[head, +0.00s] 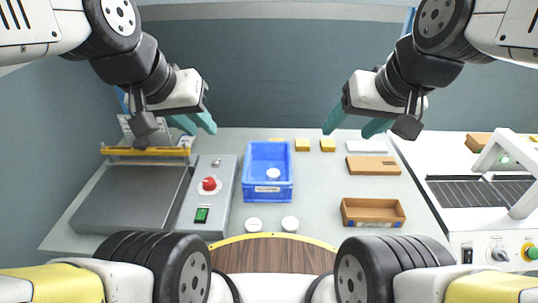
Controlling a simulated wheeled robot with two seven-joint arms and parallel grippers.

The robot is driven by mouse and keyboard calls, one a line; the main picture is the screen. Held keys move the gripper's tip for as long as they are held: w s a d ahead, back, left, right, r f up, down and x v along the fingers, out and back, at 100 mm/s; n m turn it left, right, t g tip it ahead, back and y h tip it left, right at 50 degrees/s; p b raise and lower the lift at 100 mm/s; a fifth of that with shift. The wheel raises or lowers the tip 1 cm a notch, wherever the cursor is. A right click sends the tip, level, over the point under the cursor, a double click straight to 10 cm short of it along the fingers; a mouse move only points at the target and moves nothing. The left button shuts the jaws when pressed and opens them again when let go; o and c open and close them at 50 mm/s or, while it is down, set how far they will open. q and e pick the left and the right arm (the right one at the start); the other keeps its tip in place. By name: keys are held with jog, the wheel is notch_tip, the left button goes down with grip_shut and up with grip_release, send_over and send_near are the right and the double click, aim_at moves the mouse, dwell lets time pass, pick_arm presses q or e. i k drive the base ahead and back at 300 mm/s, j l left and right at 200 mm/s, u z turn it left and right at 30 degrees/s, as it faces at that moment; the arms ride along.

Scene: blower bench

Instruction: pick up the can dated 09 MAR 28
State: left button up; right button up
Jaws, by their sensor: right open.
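Two white round cans stand on the bench near its front edge, a left one (254,224) and a right one (290,223). A third white round can (273,174) is inside the blue crate (268,194). Their dates are too small to read. My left gripper (194,123) hangs above the back left of the bench, left of the crate and apart from the cans. Its teal fingers look close together and nothing shows between them. My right gripper (354,122) is open and empty above the back right of the bench.
A grey machine (132,195) with a yellow bar and a control box with a red button (209,184) stand left. Right are a brown open box (373,213), a flat brown box (373,166) and a white machine (480,215). Small yellow blocks (302,145) lie at the back.

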aim_at(290, 224)
jog(key=k+j+z, duration=0.45)
jog(key=k+z, duration=0.15)
jog(key=k, duration=0.2)
